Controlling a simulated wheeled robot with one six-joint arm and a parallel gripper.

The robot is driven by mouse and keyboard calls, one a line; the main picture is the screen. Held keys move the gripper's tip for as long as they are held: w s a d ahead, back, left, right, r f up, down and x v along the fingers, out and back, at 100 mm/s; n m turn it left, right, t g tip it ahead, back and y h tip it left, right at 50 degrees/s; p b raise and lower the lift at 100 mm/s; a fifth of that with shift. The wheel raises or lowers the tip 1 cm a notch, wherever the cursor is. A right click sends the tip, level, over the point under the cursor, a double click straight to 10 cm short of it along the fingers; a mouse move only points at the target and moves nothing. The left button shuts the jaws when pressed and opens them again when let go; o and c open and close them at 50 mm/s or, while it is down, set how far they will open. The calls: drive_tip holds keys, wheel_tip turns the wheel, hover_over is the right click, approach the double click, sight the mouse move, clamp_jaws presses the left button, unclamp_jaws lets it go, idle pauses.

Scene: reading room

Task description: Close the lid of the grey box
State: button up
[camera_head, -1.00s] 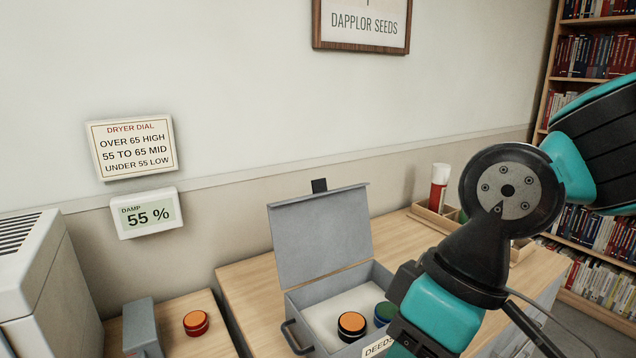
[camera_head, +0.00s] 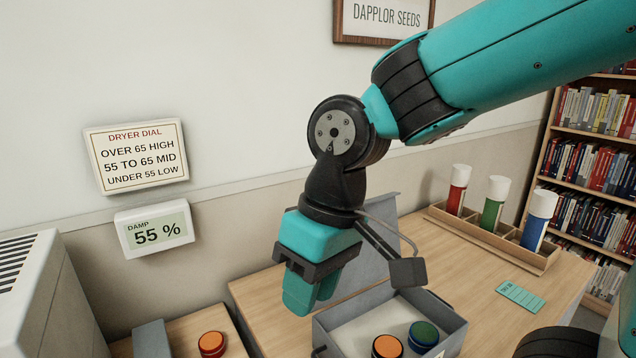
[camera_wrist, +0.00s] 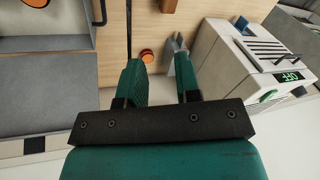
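The grey box (camera_head: 455,338) stands on the wooden table, with an orange-topped jar (camera_head: 387,347) and a green-and-blue jar (camera_head: 423,335) inside on a white lining. Its lid (camera_head: 372,270) is raised at the back, partly hidden by my arm. In the wrist view the lid (camera_wrist: 45,95) fills the left side. My gripper (camera_head: 312,300) is to the left of the lid, pointing down, apart from it as far as I can tell. In the wrist view its fingers (camera_wrist: 160,85) are apart with nothing between them.
A rack (camera_head: 480,237) with red, green and blue tubes and a teal card (camera_head: 520,295) lie to the right. A lower surface at left holds an orange button (camera_head: 211,344) and a grey block (camera_head: 151,340), beside a white machine (camera_head: 45,300). Signs hang on the wall.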

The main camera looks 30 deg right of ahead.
drive_tip(key=w+d+r+m+g+h+p, duration=0.1)
drive_tip(key=w+d+r+m+p, duration=0.4)
drive_tip(key=w+d+m, duration=0.3)
drive_tip(key=w+d+r+m+g+h+p, duration=0.1)
drive_tip(key=w+d+r+m+p, duration=0.5)
drive_tip(key=w, duration=0.4)
drive_tip(key=w+d+r+m+g+h+p, duration=0.1)
drive_tip(key=w+d+r+m+p, duration=0.3)
drive_tip(key=w+d+m, duration=0.45)
drive_tip(key=x, duration=0.5)
drive_tip(key=p+x, duration=0.1)
drive_tip(key=x, duration=0.5)
drive_tip(key=a+x, duration=0.1)
drive_tip(key=x, duration=0.5)
drive_tip(key=shift+f, duration=0.15)
clamp_jaws()
